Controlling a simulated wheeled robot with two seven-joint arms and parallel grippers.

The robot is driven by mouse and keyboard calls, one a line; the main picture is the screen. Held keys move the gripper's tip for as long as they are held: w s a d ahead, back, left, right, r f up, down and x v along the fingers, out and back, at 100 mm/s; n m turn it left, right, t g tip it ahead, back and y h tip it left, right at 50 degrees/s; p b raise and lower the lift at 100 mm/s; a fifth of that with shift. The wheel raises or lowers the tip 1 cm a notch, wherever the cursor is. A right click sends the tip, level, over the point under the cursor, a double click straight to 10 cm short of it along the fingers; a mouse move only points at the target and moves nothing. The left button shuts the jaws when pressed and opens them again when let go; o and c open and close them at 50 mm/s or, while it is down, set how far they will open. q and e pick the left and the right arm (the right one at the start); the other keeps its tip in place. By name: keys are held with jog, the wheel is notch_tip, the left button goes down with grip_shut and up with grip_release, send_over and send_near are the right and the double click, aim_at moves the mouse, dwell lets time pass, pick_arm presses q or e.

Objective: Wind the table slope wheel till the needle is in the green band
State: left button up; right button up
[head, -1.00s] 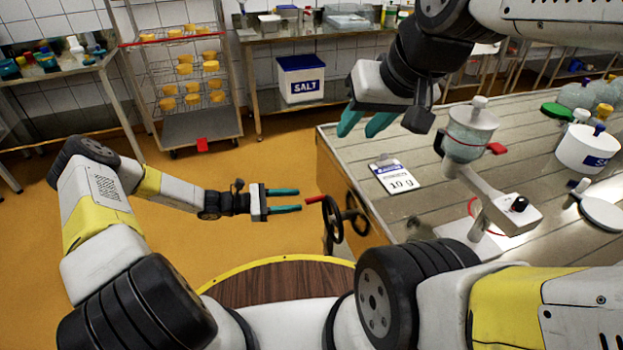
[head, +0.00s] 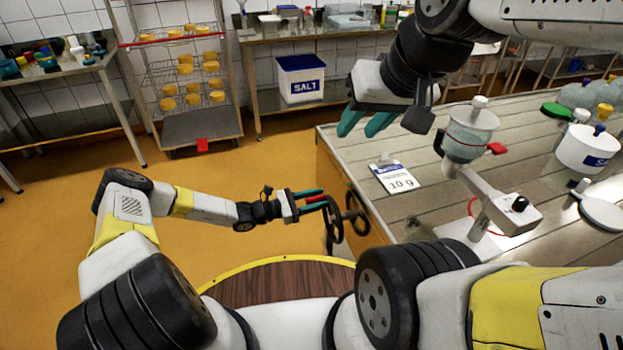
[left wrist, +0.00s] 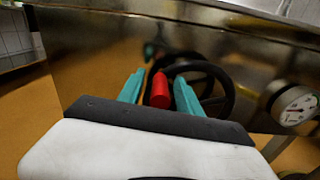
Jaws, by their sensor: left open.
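The dark slope wheel (head: 334,222) stands upright at the near-left side of the table (head: 440,190). Its red handle (head: 316,199) points left, towards my left gripper (head: 323,199). In the left wrist view, the red handle (left wrist: 160,91) lies between the two teal fingers of my open left gripper (left wrist: 159,82), with small gaps showing. The wheel rim (left wrist: 228,95) is behind it. A round white gauge (left wrist: 293,106) with a red needle is at the right; I cannot tell the needle's place against a green band. My right gripper (head: 358,128) is open and empty above the table's far-left corner.
On the table are a 10 g card (head: 397,177), a hopper on a stand (head: 469,135), a white tub (head: 585,148) and a round white paddle (head: 603,212). A cheese rack (head: 190,125) and salt bin (head: 302,80) stand behind.

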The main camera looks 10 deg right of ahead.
pick_arm(q)
grip_shut()
dwell(1.4)
